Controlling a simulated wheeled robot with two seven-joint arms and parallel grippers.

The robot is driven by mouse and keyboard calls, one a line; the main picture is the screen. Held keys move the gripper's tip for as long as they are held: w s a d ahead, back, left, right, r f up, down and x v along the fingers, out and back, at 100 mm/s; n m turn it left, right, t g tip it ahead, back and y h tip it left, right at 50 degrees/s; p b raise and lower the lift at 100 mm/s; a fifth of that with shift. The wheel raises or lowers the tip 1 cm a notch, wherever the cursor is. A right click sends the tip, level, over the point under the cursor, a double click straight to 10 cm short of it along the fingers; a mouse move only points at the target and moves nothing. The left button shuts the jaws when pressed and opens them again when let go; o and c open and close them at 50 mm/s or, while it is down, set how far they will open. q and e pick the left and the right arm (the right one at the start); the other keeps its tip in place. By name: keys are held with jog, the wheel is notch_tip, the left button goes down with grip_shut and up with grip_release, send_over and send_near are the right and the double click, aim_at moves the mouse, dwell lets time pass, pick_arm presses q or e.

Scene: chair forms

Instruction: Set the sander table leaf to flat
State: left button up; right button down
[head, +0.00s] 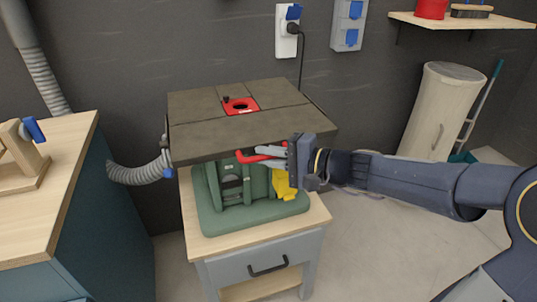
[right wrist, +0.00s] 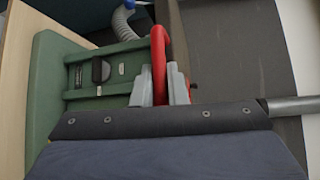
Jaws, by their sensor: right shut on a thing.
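The sander's dark table leaf (head: 205,133) sits on top of the green sander body (head: 215,222) in the head view. It looks close to level, but I cannot tell whether a small tilt is left. A red insert (head: 250,105) with a round hole lies in its top. A red handle (head: 247,158) sticks out under the leaf's front edge; it also shows in the right wrist view (right wrist: 158,50). My right gripper (head: 274,153) is shut on this handle, its grey fingers on either side of it. The handle's far end is hidden. My left gripper is not in view.
The sander stands on a small wooden-topped cabinet (head: 255,238) with a drawer. A yellow part (head: 282,186) is beside my right gripper. A grey hose (head: 140,172) runs at the left, near a workbench (head: 45,205). Floor is free to the right of the cabinet.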

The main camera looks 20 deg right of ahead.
jog(key=c, duration=1.5)
grip_release()
jog(key=shift+r, duration=0.3)
jog(key=shift+o, duration=0.2)
jog(key=shift+f, duration=0.1)
jog(key=v, duration=0.8)
jog(key=shift+a+f, duration=0.1)
jog(key=s+a+f+n+g+h, duration=0.1)
jog(key=s+a+f+n+g, duration=0.1)
jog(key=s, duration=0.4)
jog(key=s+a+f+n+g+h, duration=0.1)
jog(key=s+a+f+n+g, duration=0.15)
jog(key=s, duration=0.25)
jog(key=s+d+f+n+h, duration=0.35)
jog(key=s+f+h, duration=0.3)
jog(key=s, duration=0.25)
notch_tip(320, 180, up, 15)
jog(key=p, duration=1.6)
jog(key=shift+s+f+n+g, duration=0.2)
jog(key=shift+s+n+g, duration=0.05)
jog(key=shift+n+g, duration=0.1)
